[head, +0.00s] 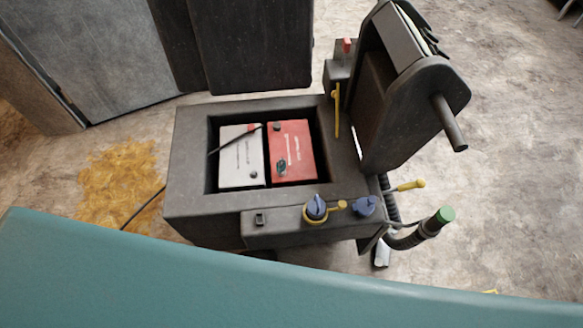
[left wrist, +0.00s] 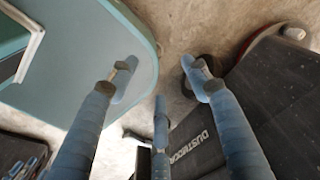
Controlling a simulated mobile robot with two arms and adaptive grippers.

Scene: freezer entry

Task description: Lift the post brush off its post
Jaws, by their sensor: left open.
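In the head view a dark machine (head: 195,202) has an open bay with a white battery (head: 242,160) and a red battery (head: 293,145). A blue capped piece with a yellow ring and tab (head: 316,207) stands on its front ledge. A second blue piece (head: 364,206) stands to the right of it. I cannot tell which piece, if any, is the post brush. My left gripper (left wrist: 158,82) shows in the left wrist view with its blue fingers spread and nothing between them. It is not in the head view. My right gripper is not in view.
An upright dark housing (head: 400,95) rises at the machine's right. A green-capped hose (head: 440,218) and a yellow handle (head: 410,185) stick out at the right side. A dark cable crosses the white battery. A dark body lettered "DUSTMOOR" (left wrist: 260,115) is near my left fingers.

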